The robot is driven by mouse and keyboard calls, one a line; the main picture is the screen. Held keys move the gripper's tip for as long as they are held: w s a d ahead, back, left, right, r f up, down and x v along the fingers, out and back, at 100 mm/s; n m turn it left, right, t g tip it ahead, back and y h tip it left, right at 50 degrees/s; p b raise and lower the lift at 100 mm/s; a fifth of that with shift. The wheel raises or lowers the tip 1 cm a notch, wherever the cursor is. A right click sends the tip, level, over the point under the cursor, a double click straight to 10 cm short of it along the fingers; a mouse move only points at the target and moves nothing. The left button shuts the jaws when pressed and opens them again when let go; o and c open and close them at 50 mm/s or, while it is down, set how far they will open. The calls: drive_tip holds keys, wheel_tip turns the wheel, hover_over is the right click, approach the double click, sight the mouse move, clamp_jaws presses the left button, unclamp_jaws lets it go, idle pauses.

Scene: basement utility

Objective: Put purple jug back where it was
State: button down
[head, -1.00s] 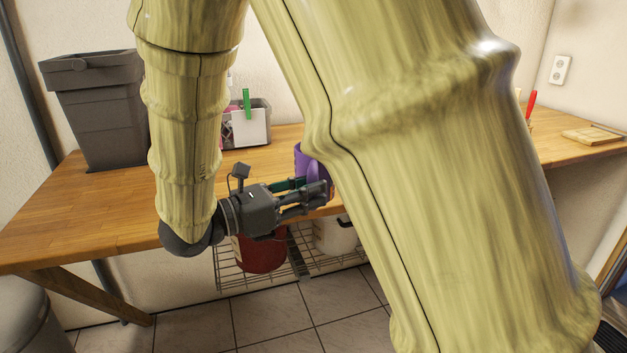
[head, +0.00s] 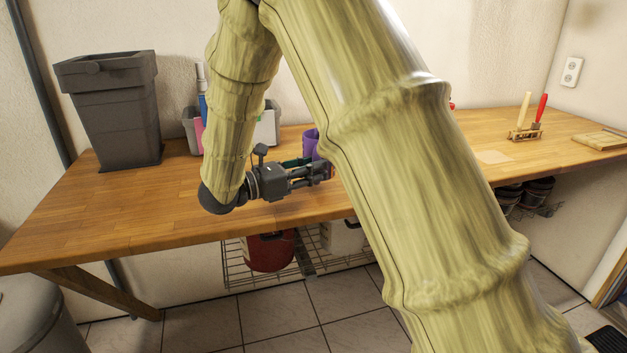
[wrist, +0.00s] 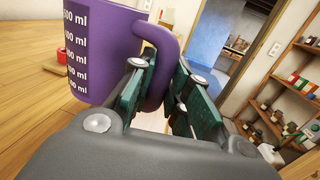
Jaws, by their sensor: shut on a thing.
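The purple jug (wrist: 108,45) fills the upper left of the wrist view. It is upright, with white ml marks on a dark scale and a loop handle on its right side. My gripper (wrist: 160,95) is shut on the jug's handle, with the green finger pads on either side of it. In the head view my gripper (head: 318,172) is over the front part of the wooden bench. Only a small part of the jug (head: 310,143) shows there, as my arm hides the rest. I cannot tell whether its base touches the bench top.
The wooden bench (head: 130,215) carries a dark grey bin (head: 112,115) at left, a grey caddy (head: 190,128) behind my arm, and a tool holder (head: 525,134) and wooden board (head: 600,140) at right. A wire shelf with a red bucket (head: 268,252) hangs below.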

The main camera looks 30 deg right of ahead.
drive_tip(key=shift+w+d+f, duration=0.1)
drive_tip(key=shift+w+d, duration=0.1)
drive_tip(key=shift+w, duration=0.1)
drive_tip(key=shift+f+p, duration=0.35)
drive_tip(key=shift+f, duration=1.3)
drive_tip(key=shift+f, duration=0.15)
drive_tip(key=c, duration=1.3)
unclamp_jaws()
drive_tip(key=shift+c, duration=0.2)
drive_tip(key=shift+r, duration=0.2)
drive_tip(key=shift+a+f, duration=0.15)
drive_tip(key=shift+a, duration=0.25)
drive_tip(key=a+b, duration=0.2)
drive_tip(key=a, duration=0.9)
drive_tip(key=shift+w+a, duration=0.15)
drive_tip(key=shift+w, duration=0.05)
